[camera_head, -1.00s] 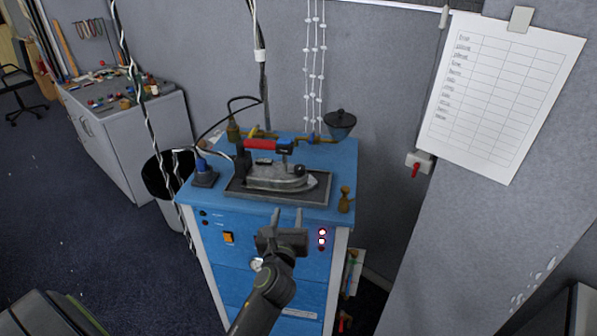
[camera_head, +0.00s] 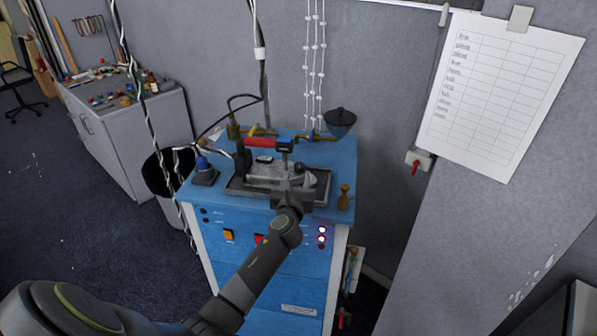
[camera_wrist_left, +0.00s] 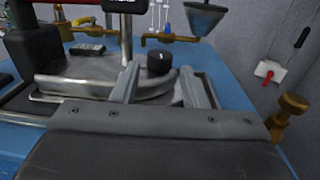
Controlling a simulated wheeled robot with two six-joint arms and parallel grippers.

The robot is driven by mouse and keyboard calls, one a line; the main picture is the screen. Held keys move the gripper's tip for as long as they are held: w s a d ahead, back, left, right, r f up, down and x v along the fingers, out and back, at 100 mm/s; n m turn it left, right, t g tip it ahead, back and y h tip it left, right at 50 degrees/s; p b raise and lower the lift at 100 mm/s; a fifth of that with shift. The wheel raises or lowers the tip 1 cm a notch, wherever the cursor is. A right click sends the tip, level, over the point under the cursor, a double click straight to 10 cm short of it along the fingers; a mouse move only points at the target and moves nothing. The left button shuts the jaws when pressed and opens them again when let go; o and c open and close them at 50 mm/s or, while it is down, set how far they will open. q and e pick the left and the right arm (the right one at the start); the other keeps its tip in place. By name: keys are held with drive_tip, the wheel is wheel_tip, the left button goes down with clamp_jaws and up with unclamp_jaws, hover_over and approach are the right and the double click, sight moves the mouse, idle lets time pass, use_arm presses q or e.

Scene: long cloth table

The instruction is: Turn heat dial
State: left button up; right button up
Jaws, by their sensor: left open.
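The iron (camera_head: 262,171) with its red handle (camera_head: 260,143) rests on a dark tray on top of the blue cabinet. In the wrist view a small round black dial (camera_wrist_left: 159,60) stands on the iron's grey metal body (camera_wrist_left: 90,85). My left gripper (camera_head: 293,180) is over the front right of the iron and hides part of it in the head view. In the wrist view its two fingers (camera_wrist_left: 160,78) are open and empty, one on each side of the dial in the picture. I cannot tell whether they touch it. My right gripper is not in view.
The blue cabinet (camera_head: 300,263) has lit buttons on its front. A brass peg (camera_head: 344,198) stands at its right front corner, with brass pipes and a dark funnel (camera_head: 340,121) behind the iron. A blue cone-shaped piece (camera_head: 204,171) stands left. Cables hang at the left.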

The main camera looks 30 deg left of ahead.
sight(297, 169)
use_arm(q)
drive_tip(key=shift+x, duration=2.05)
drive_tip(key=shift+c, duration=0.4)
drive_tip(key=c, duration=0.6)
drive_tip(key=shift+s+a+r+m+t+h+p, duration=0.1)
drive_tip(key=shift+a+m+t+h+p, duration=0.1)
drive_tip(key=shift+m+h+p, duration=0.3)
drive_tip(key=shift+a+r+m+t+h+p, duration=0.1)
drive_tip(key=shift+m+t+h+p, duration=0.15)
drive_tip(key=shift+h, duration=0.45)
drive_tip(key=shift+a+f+m+h, duration=0.1)
drive_tip(key=shift+f+m+h, duration=0.05)
drive_tip(key=shift+m+h, duration=0.65)
drive_tip(key=shift+a+f+m+t+h+p, duration=0.1)
drive_tip(key=shift+m+t+h+p, duration=0.2)
drive_tip(key=shift+m+h, duration=0.75)
drive_tip(key=shift+n+h, duration=0.3)
drive_tip(key=shift+h, duration=0.25)
